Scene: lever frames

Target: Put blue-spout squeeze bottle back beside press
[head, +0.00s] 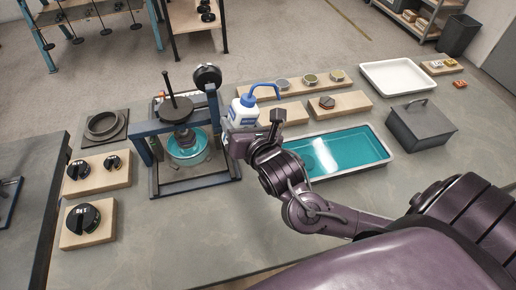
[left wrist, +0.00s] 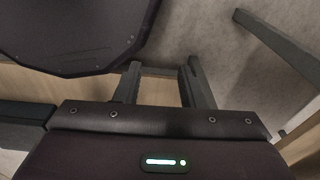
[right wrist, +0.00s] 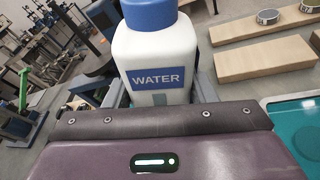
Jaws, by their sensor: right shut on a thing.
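The squeeze bottle (head: 243,113) is white with a blue cap, a bent blue spout and a blue label. The right wrist view shows it upright and close, with WATER on its label (right wrist: 158,78). My right gripper (head: 238,134) is shut on its lower part, just right of the press. Whether the bottle's base touches the table is hidden by my gripper. My left gripper (left wrist: 163,75) is open and empty in the left wrist view, away from the bottle.
Wooden boards (head: 290,88) with small tins and a grey lidded box (head: 421,124) stand behind and right. Weights on boards (head: 97,172) lie left of the press. The table front is clear.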

